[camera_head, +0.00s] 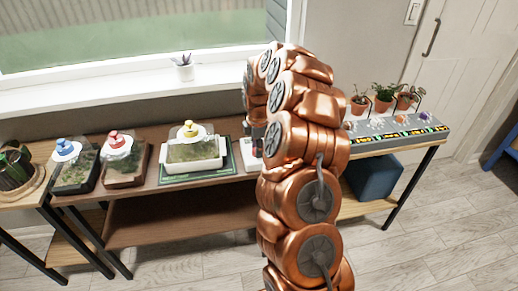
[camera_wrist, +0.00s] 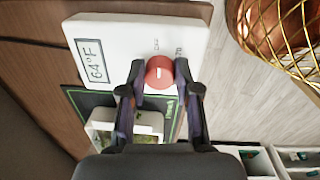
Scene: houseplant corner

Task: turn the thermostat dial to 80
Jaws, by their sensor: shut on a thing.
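The thermostat (camera_wrist: 120,38) is a white box lying on the wooden bench in the wrist view. Its framed display (camera_wrist: 94,62) reads 64°F. The red round dial (camera_wrist: 159,70) has a white pointer mark and sits near the box's lower edge. In the head view only a sliver of the thermostat (camera_head: 248,163) shows; my copper arm hides the rest, and the dial is hidden there.
Terrariums with a yellow (camera_head: 191,128), a red (camera_head: 115,138) and a blue knob (camera_head: 65,146) stand along the bench to the left. Potted plants (camera_head: 382,98) stand on a grey tray at right. A gold wire basket (camera_wrist: 285,35) is beside the bench in the wrist view.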

